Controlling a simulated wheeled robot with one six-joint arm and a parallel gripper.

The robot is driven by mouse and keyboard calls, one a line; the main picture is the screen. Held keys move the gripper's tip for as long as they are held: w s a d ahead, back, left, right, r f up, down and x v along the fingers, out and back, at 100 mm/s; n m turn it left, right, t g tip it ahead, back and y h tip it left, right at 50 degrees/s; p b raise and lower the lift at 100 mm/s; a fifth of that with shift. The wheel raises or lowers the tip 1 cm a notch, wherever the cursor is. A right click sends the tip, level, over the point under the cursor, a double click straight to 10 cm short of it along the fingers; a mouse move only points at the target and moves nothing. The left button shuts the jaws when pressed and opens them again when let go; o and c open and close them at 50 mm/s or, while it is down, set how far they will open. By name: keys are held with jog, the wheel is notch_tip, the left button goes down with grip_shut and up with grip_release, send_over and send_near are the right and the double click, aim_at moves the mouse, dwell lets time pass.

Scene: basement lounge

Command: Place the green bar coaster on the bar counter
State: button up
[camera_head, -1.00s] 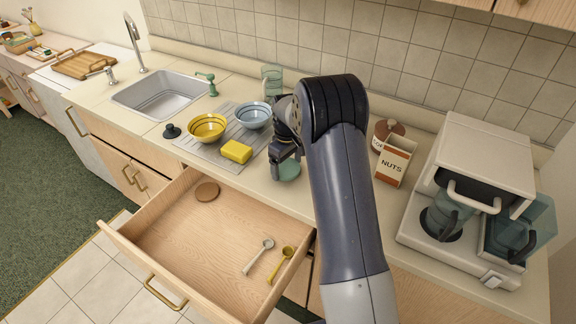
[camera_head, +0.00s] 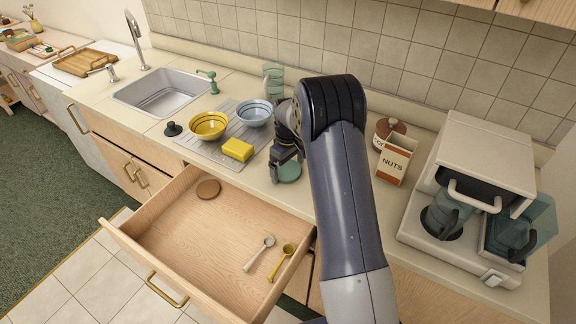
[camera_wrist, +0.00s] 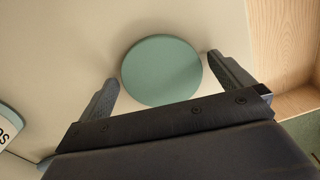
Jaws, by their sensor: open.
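The green bar coaster (camera_wrist: 161,70) is a flat round disc lying on the cream bar counter (camera_wrist: 60,50). In the head view the coaster (camera_head: 289,172) shows beside my gripper, near the counter's front edge and just above the open drawer. My gripper (camera_wrist: 163,85) is open, with one finger on each side of the coaster and a gap at both sides. In the head view my gripper (camera_head: 285,165) is low over the counter (camera_head: 330,207), and my arm hides part of the area behind it.
The open drawer (camera_head: 215,240) holds a brown round coaster (camera_head: 208,189) and two spoon-like scoops. A yellow sponge (camera_head: 237,149) and two bowls sit left on the drainer. The nuts box (camera_head: 394,160) and coffee machine (camera_head: 470,190) stand to the right.

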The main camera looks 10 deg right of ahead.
aim_at(287, 170)
notch_tip(287, 170, up, 12)
jog(key=b, duration=0.2)
jog(key=shift+a+r, duration=0.1)
dwell(0.3)
